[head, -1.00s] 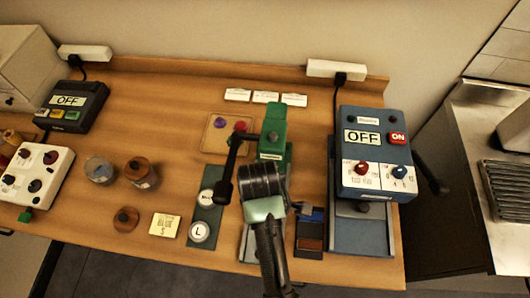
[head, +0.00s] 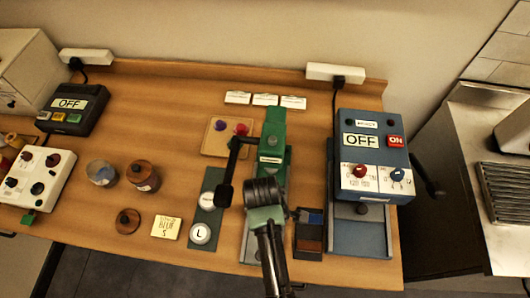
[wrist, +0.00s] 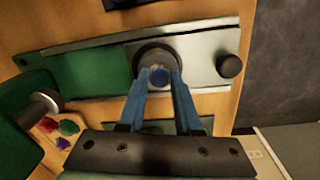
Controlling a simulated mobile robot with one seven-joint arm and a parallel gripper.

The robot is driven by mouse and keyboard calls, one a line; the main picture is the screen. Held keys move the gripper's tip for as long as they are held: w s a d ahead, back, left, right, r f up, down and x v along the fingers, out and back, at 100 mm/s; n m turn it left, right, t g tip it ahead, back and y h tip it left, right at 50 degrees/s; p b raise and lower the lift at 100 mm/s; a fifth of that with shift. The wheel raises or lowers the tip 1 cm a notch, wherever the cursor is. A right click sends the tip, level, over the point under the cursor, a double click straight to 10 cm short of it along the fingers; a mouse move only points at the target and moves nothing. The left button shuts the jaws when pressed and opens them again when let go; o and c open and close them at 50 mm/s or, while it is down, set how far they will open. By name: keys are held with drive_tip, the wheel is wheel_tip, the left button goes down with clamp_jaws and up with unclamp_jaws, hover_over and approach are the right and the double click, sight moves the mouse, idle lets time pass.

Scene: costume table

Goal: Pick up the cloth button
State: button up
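A small round blue piece, which looks like the cloth button (wrist: 160,77), sits at the dark round die of the press in the wrist view. My gripper (wrist: 160,79) points at it, with one blue finger on each side. A narrow gap seems to show between the fingertips and the button; contact cannot be told. The green press (head: 271,140) stands upright with its black lever out to the left. In the head view my arm covers the die, and the button and fingertips are hidden.
The blue-grey control box (head: 373,155) reading OFF stands close on the right. A tray with blue and brown sections (head: 309,240) lies beside the press base. A dark green plate with white round pieces (head: 201,234) lies left.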

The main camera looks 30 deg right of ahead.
clamp_jaws()
wheel_tip(320, 180, up, 10)
drive_tip(key=b, duration=0.1)
idle(0.4)
drive_tip(key=shift+w, duration=0.1)
